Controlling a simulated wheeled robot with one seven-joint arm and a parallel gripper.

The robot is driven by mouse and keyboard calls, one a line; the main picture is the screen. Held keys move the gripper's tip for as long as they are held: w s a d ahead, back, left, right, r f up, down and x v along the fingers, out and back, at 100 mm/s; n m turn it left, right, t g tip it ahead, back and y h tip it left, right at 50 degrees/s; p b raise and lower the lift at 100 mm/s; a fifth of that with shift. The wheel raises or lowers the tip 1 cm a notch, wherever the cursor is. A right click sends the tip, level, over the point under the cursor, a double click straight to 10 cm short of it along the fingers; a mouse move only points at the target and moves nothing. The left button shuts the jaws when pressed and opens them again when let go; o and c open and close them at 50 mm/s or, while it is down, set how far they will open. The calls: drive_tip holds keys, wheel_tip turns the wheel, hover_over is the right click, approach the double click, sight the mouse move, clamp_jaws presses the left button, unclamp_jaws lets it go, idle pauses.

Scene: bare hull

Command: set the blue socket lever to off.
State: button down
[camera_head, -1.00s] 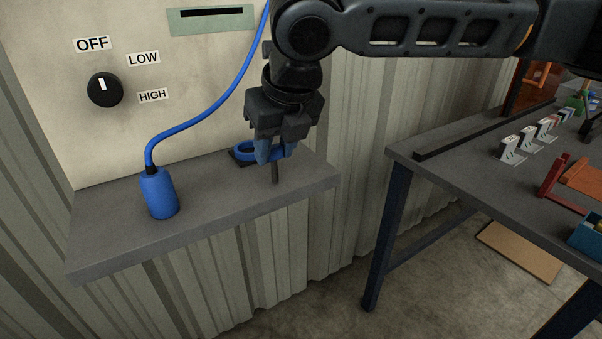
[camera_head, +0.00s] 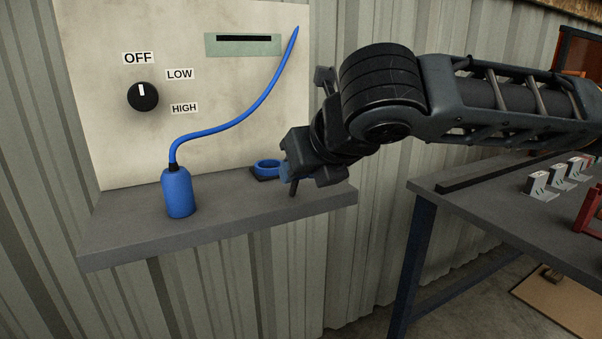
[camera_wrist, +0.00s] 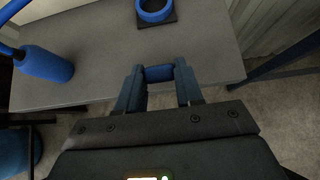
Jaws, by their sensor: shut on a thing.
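My gripper (camera_head: 290,172) is low over the right end of the grey shelf (camera_head: 230,215). In the wrist view my gripper (camera_wrist: 159,69) is shut on a short blue bar lying crosswise between its blue fingers, which looks like the handle of the blue socket lever (camera_wrist: 158,74). A dark stem (camera_head: 293,188) shows just below the fingers in the head view. A blue ring-shaped socket (camera_head: 266,167) on a black base sits just left of the gripper; it also shows in the wrist view (camera_wrist: 154,10). No marking of the lever's positions is visible.
A blue plug (camera_head: 178,192) stands upright on the shelf's left part, with a blue cable (camera_head: 235,118) rising from it. A black knob (camera_head: 143,97) on the panel points towards OFF. A workbench (camera_head: 470,205) with small items stands to the right.

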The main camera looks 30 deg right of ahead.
drive_tip(key=c, duration=0.7)
unclamp_jaws()
drive_tip(key=v, duration=0.7)
drive_tip(key=shift+s+r, duration=0.3)
